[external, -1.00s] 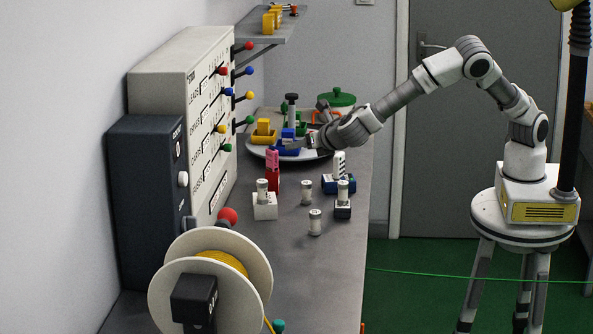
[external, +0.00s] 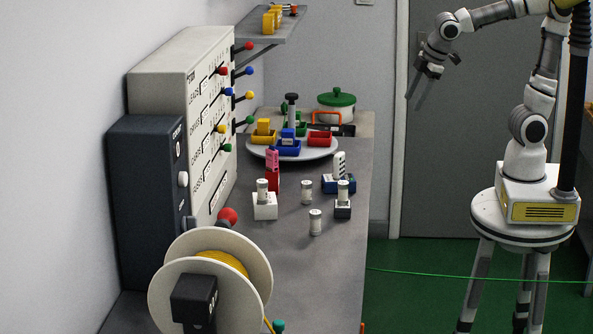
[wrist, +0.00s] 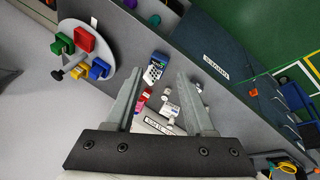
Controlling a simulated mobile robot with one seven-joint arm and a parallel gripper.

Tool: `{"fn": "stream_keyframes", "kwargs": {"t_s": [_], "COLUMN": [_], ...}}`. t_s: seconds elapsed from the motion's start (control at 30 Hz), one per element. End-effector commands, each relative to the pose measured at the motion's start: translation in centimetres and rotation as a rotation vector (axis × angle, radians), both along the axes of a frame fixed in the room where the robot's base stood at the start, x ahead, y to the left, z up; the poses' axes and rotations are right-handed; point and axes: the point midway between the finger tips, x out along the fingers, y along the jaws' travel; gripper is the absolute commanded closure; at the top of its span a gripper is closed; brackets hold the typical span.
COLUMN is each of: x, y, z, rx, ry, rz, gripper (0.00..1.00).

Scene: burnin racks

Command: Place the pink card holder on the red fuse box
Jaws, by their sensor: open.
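The pink card holder (external: 272,160) stands upright on top of the red fuse box (external: 273,181) on the bench, by the grey panel cabinet. They look touching in the external view. My gripper (external: 413,92) is open and empty, raised in the air right of the bench, in front of the grey door. In the wrist view its two fingers (wrist: 162,76) are spread, with nothing between them.
A round platter (external: 255,151) holds blue, yellow, red and green trays. A white block (external: 265,206), a blue box (external: 331,186) with a white card holder and several small cylinders stand nearby. A cable reel (external: 170,280) is in front. The bench's right side is fairly clear.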

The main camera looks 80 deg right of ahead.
Motion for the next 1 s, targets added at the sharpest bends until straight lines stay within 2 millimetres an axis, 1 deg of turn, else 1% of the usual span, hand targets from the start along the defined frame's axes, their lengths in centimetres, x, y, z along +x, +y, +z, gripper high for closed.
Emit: {"fn": "stream_keyframes", "kwargs": {"t_s": [0.03,0.1,0.2,0.3,0.4,0.57,1.0], "x": [-1.7,-3.8,-6.5,-8.5,-9.8,-10.5,-10.5], "y": [0.1,0.6,1.3,2.0,2.4,2.8,2.8], "z": [0.5,0.7,0.9,0.8,0.6,0.4,0.4], "rx": [0.051,0.121,0.21,0.278,0.323,0.352,0.352], "ry": [-0.028,-0.057,-0.095,-0.124,-0.143,-0.154,-0.154], "rz": [-0.057,-0.134,-0.235,-0.316,-0.372,-0.407,-0.406], "gripper": [0.46,0.46,0.46,0.46,0.46,0.46,0.46]}}
